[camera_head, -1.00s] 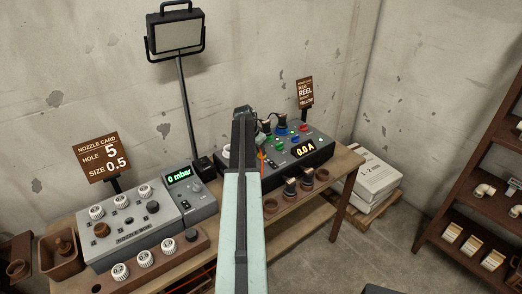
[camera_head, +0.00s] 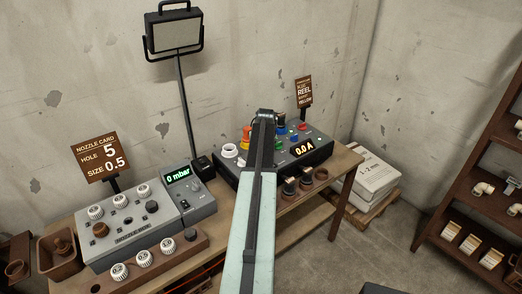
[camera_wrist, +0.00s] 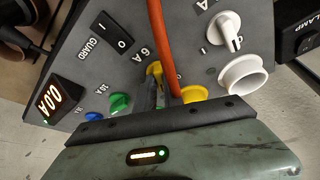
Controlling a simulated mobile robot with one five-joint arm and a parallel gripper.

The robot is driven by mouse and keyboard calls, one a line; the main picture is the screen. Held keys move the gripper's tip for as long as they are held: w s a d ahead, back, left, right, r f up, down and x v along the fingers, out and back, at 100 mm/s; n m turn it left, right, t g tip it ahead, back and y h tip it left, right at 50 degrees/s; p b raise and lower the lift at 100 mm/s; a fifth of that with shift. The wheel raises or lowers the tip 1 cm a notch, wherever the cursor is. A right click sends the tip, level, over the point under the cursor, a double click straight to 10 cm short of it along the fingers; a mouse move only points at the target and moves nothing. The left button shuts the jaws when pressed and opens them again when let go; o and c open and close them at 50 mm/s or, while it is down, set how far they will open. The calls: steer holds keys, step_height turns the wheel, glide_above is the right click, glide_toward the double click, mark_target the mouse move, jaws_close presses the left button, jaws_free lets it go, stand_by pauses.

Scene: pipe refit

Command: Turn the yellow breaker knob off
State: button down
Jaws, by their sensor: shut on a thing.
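The breaker box is a dark sloped panel (camera_wrist: 190,15) in the wrist view, with its orange 0.0 A display (camera_wrist: 52,101) at the left. The yellow breaker knob (camera_wrist: 153,69) is beside the "6 A" mark and mostly covered. My gripper (camera_wrist: 158,92) is shut on it, with the jaws reaching down from above the panel. How far the knob is turned is hard to see. In the head view my arm crosses in front of the box (camera_head: 322,157) and hides the knob and jaws.
An orange plug lead (camera_wrist: 162,45) arches close beside the jaws to a yellow socket (camera_wrist: 193,93). A white knob (camera_wrist: 223,32) and white socket (camera_wrist: 243,76) are to the right; green (camera_wrist: 119,104) and blue (camera_wrist: 93,117) knobs to the left. A guard switch (camera_wrist: 112,34) is above.

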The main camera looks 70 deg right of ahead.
steer(key=n, duration=0.2)
steer(key=s+n+t+y, duration=0.1)
steer(key=n, duration=0.2)
steer(key=shift+d+y, duration=0.15)
steer(key=shift+y, duration=0.15)
steer(key=shift+n, duration=0.3)
steer(key=c, duration=1.5)
jaws_free()
steer(key=shift+o, duration=0.2)
steer(key=shift+w, duration=0.1)
steer(key=shift+r+p, duration=0.45)
steer(key=p+v, duration=0.6)
steer(key=v, duration=0.1)
steer(key=shift+s, duration=0.25)
